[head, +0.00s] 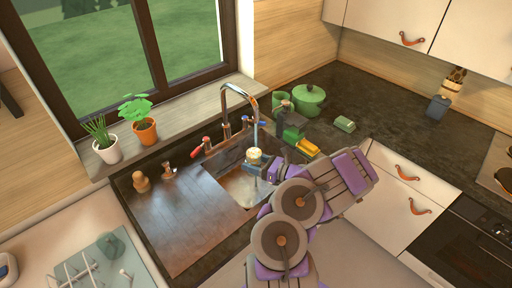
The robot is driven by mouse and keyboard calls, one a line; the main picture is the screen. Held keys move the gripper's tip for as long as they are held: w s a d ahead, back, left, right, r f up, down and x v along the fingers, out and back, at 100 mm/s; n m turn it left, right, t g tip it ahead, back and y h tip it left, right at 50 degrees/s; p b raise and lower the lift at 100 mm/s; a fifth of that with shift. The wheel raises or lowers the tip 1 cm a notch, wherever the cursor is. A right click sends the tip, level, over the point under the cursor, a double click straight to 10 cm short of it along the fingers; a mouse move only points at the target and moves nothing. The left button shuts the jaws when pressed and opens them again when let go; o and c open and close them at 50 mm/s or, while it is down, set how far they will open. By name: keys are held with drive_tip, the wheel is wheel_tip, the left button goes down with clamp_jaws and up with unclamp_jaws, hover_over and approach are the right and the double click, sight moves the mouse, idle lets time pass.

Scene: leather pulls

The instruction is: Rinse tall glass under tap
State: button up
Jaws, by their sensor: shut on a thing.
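The chrome tap (226,108) arches over the sink (236,186). My gripper (258,164) is over the sink below the spout, shut on a small pale thing, which appears to be the tall glass (254,153). Only its whitish top shows clearly; my jaws hide the rest, so I cannot tell its tilt. Bright water shows in the basin beneath.
A rack (84,274) with a translucent teal vessel (109,245) stands at the lower left. Green pots (308,101), a dark-and-green object and a yellow sponge (307,147) are right of the sink. Potted plants (144,131) line the sill.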

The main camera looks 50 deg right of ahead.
drive_tip(key=shift+w+f+b, duration=0.1)
drive_tip(key=shift+b, duration=0.3)
drive_tip(key=b, duration=0.2)
drive_tip(key=f+b, duration=0.1)
drive_tip(key=b, duration=0.2)
drive_tip(key=shift+w+a, duration=0.2)
drive_tip(key=shift+w, duration=0.1)
drive_tip(key=b, duration=0.4)
drive_tip(key=shift+w+a, duration=0.2)
drive_tip(key=shift+a, duration=0.15)
drive_tip(key=shift+a+b, duration=0.15)
drive_tip(key=shift+b, duration=0.8)
drive_tip(key=shift+w+a+b, duration=0.1)
drive_tip(key=shift+b, duration=0.25)
